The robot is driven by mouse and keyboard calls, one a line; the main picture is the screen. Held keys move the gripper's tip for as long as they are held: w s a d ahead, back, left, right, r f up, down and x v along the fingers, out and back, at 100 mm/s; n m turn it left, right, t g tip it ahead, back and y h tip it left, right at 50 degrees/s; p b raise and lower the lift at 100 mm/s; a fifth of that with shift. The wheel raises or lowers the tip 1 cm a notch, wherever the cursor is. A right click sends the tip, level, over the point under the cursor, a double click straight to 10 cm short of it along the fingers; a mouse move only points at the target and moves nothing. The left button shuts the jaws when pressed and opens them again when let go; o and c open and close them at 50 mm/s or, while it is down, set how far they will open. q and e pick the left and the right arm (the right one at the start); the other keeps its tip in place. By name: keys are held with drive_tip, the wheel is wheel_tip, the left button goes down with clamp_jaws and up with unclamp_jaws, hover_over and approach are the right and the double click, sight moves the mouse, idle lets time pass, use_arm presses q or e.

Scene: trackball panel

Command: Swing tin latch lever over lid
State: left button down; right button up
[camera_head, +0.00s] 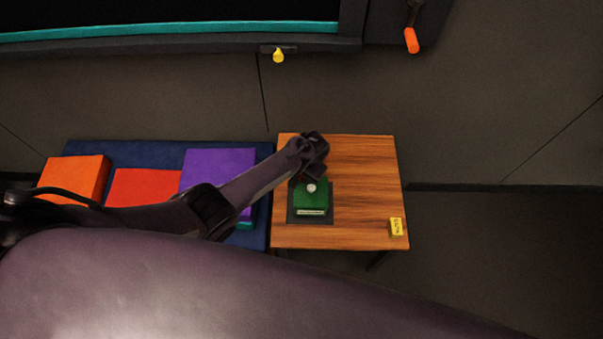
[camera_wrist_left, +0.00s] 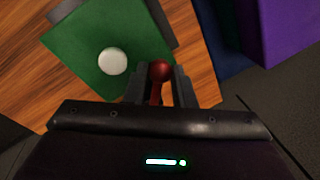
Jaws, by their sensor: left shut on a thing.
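The green tin (camera_head: 310,199) stands on a dark mat on the small wooden table, with a pale round knob (camera_head: 311,188) on its lid. The lid also shows in the left wrist view (camera_wrist_left: 85,52), with the white knob (camera_wrist_left: 112,61) on it. A red lever with a ball end (camera_wrist_left: 160,71) lies between the fingers of my left gripper (camera_wrist_left: 158,90), at the edge of the tin. In the head view my left gripper (camera_head: 303,173) is at the tin's far side, shut on the lever. The lever is mostly hidden there. My right gripper is not in view.
The wooden table (camera_head: 360,170) is clear to the right, except for a yellow block (camera_head: 396,227) at its front right corner. A blue bench (camera_head: 130,152) with orange, red and purple blocks adjoins it on the left. A wall panel with an orange handle (camera_head: 411,40) stands behind.

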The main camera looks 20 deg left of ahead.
use_arm(q)
drive_tip(key=shift+d, duration=0.1)
drive_tip(key=c, duration=1.2)
unclamp_jaws()
drive_tip(key=shift+c, duration=0.2)
wheel_tip(320, 180, up, 8)
drive_tip(key=d+p, duration=0.1)
drive_tip(key=shift+s+d+f+p, duration=0.15)
drive_tip(key=shift+s+d+p, duration=0.05)
drive_tip(key=shift+p, duration=0.2)
